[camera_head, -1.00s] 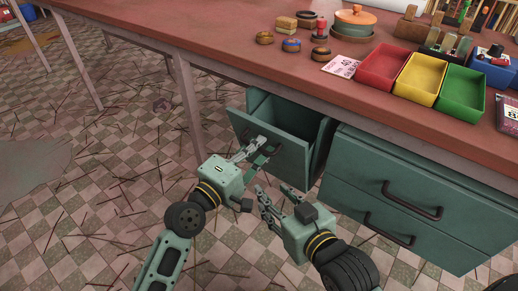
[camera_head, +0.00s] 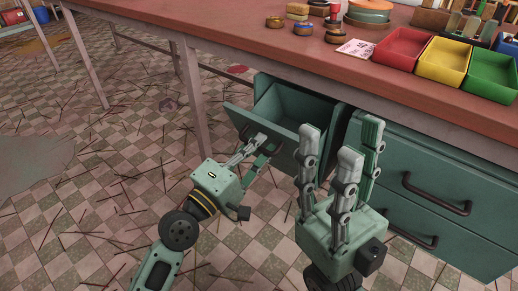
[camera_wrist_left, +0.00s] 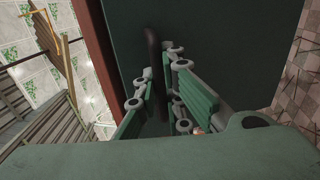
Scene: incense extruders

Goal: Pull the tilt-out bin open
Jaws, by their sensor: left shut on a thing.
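The tilt-out bin (camera_head: 236,118) is a teal box under the workbench, its front leaning outward with an open gap at the top. Its dark bar handle shows in the left wrist view (camera_wrist_left: 153,45). My left gripper (camera_head: 262,143) is shut on the handle, with its fingers around the bar in front of the panel. The fingers partly hide the handle in the head view. My right gripper (camera_head: 340,137) is raised, fingers pointing up and spread, empty. In the head view it overlaps the right side of the bin and the cabinet edge.
A teal drawer cabinet (camera_head: 420,165) with two dark handles stands right of the bin. The red-brown workbench top (camera_head: 230,35) lies above, carrying red (camera_head: 402,50), yellow (camera_head: 443,60) and green (camera_head: 490,77) trays. Sticks litter the checkered floor (camera_head: 90,200), with open room to the left.

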